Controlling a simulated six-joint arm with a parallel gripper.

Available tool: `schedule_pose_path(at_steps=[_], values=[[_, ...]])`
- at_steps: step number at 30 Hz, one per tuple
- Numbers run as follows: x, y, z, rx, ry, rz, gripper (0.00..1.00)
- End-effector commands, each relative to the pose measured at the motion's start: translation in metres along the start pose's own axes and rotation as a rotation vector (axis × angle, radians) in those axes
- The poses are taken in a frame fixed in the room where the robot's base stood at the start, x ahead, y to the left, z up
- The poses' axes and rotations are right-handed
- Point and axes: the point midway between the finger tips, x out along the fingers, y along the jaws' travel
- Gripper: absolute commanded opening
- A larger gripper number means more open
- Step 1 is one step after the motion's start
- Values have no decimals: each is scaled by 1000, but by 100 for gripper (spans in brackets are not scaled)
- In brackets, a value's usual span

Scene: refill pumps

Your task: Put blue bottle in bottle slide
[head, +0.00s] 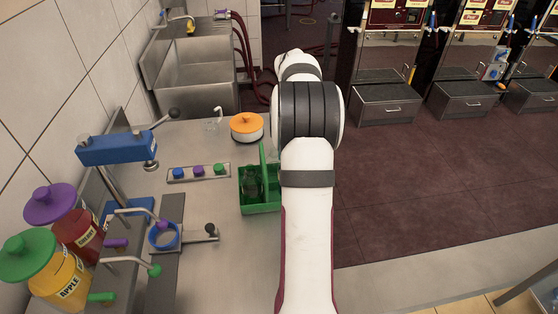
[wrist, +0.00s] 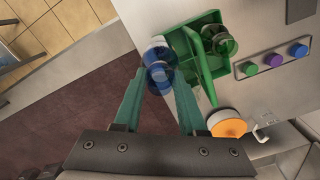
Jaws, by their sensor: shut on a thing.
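My gripper (wrist: 160,92) is shut on the blue bottle (wrist: 158,60), which shows between its two teal fingers in the wrist view. The bottle looks translucent blue and is beside the green caddy (head: 262,209); the caddy also shows in the wrist view (wrist: 205,70). I cannot tell how high the bottle is held. My arm hides my gripper and the blue bottle in the head view. Greenish clear bottles (wrist: 222,42) stand in the caddy. A blue ring holder (head: 163,236) stands on the counter at the left; I cannot tell if it is the bottle slide.
Green, purple and blue buttons (head: 198,171) are on a plate beside the caddy. A white pot with an orange lid (head: 247,127) stands behind it. Pump jars of cherry (head: 80,232) and apple (head: 62,280) are at the left. The counter front (head: 235,270) is clear.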

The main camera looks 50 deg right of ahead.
Motion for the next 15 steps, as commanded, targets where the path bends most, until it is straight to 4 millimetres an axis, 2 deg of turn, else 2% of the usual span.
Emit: schedule_pose_path(at_steps=[3, 7, 10, 15], values=[[-19, 30, 2, 5, 3, -1, 0], [-37, 61, 6, 5, 2, -1, 0], [-46, 76, 8, 3, 1, 0, 0], [-65, 86, 9, 1, 2, -1, 0]])
